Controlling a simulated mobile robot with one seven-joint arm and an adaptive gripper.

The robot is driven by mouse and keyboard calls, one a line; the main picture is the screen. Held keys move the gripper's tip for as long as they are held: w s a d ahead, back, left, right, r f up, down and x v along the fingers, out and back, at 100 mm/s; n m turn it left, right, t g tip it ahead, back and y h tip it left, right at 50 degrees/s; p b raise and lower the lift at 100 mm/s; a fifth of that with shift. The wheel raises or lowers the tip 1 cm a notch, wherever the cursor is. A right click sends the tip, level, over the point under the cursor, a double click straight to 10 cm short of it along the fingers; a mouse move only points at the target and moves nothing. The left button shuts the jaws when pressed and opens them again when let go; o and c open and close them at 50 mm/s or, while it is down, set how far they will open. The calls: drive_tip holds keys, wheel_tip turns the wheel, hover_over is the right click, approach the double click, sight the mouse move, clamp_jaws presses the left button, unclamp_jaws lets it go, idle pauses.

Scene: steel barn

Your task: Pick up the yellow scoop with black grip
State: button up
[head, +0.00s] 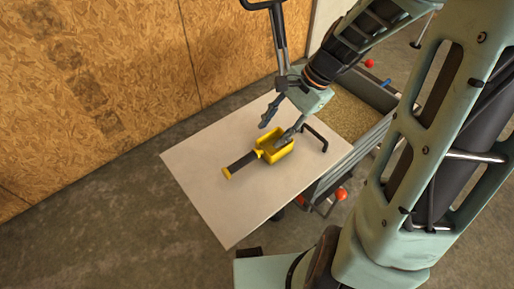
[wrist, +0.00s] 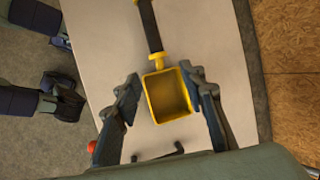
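The yellow scoop (head: 275,147) with a black grip (head: 242,162) lies on a pale tabletop (head: 213,204). Its yellow bowl is toward the right and its grip points to the lower left in the head view. My gripper (head: 284,129) is open above the bowl. In the wrist view the bowl (wrist: 168,95) lies between the two spread fingers of my gripper (wrist: 162,98), with the black grip (wrist: 149,27) beyond them. I cannot tell whether a finger touches the bowl.
A black handle (head: 315,136) stands at the right of the tabletop. A bin of grain-like material (head: 345,113) with metal sides adjoins it. A red knob (head: 341,194) sticks out below. A wooden panel wall (head: 90,90) stands behind. The left of the tabletop is clear.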

sight(253, 154)
drive_tip(key=a+f, duration=0.1)
drive_tip(key=f, duration=0.1)
drive_tip(key=s+a+f+b, duration=0.1)
drive_tip(key=a+f, duration=0.1)
drive_tip(key=shift+f, duration=0.25)
drive_tip(key=shift+a+b+x, duration=0.15)
drive_tip(key=shift+b+x, duration=0.45)
drive_tip(key=shift+x, duration=0.95)
drive_tip(key=shift+a+b+x, duration=0.15)
drive_tip(key=shift+b+x, duration=0.45)
drive_tip(key=shift+x, duration=0.95)
drive_tip(key=shift+s+r, duration=0.1)
drive_tip(key=shift+r, duration=0.05)
clamp_jaws()
